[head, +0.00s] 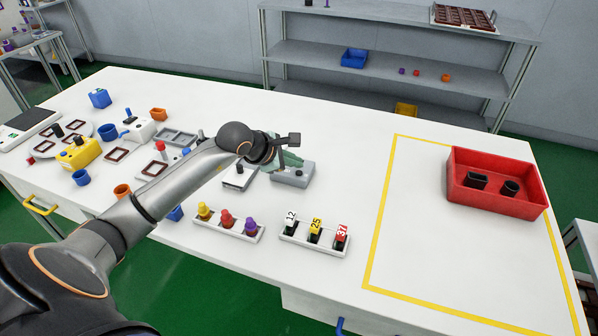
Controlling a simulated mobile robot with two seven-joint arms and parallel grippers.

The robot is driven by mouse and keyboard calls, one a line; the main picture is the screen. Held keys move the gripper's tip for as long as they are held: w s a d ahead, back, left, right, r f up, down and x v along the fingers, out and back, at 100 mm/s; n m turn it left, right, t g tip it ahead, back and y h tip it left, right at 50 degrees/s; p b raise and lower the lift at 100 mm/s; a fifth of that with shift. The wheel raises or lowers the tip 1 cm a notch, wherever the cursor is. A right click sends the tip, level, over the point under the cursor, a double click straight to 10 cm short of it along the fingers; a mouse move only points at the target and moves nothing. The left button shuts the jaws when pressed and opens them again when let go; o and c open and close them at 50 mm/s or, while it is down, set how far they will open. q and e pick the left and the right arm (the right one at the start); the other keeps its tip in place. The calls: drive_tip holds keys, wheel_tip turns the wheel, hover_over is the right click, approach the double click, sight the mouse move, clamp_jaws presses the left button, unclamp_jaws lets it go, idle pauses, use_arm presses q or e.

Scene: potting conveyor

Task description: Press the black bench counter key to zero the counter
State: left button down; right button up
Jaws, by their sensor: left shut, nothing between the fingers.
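A grey box-shaped bench device (296,179) stands on the white table near the middle of the head view. It looks like the counter, with a small dark spot on its top that may be the black key. My left gripper (291,160) is over the back part of this box, with its fingers shut and nothing between them. The gripper and wrist hide part of the box top. I cannot tell whether the fingertips touch the box or the key. My right gripper is not in view.
A small white device (239,178) stands left of the grey box. Racks with coloured knobs (228,229) and numbered pieces (314,239) lie in front. A red crate (497,197) holding two black pots stands right, inside a yellow outline. The table between box and outline is clear.

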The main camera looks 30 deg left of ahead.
use_arm(q)
drive_tip(key=shift+f, duration=0.1)
idle(0.7)
drive_tip(key=shift+f+b, duration=0.35)
drive_tip(key=shift+b, duration=0.2)
drive_tip(key=shift+f+b, duration=0.4)
drive_tip(key=shift+b, duration=0.05)
idle(0.5)
idle(0.4)
drive_tip(key=shift+r+p, duration=0.4)
drive_tip(key=shift+r, duration=0.4)
drive_tip(key=shift+r, duration=0.1)
drive_tip(key=shift+r+p, duration=1.45)
drive_tip(key=shift+r, duration=1)
drive_tip(key=shift+s+f, duration=0.1)
drive_tip(key=shift+f, duration=0.05)
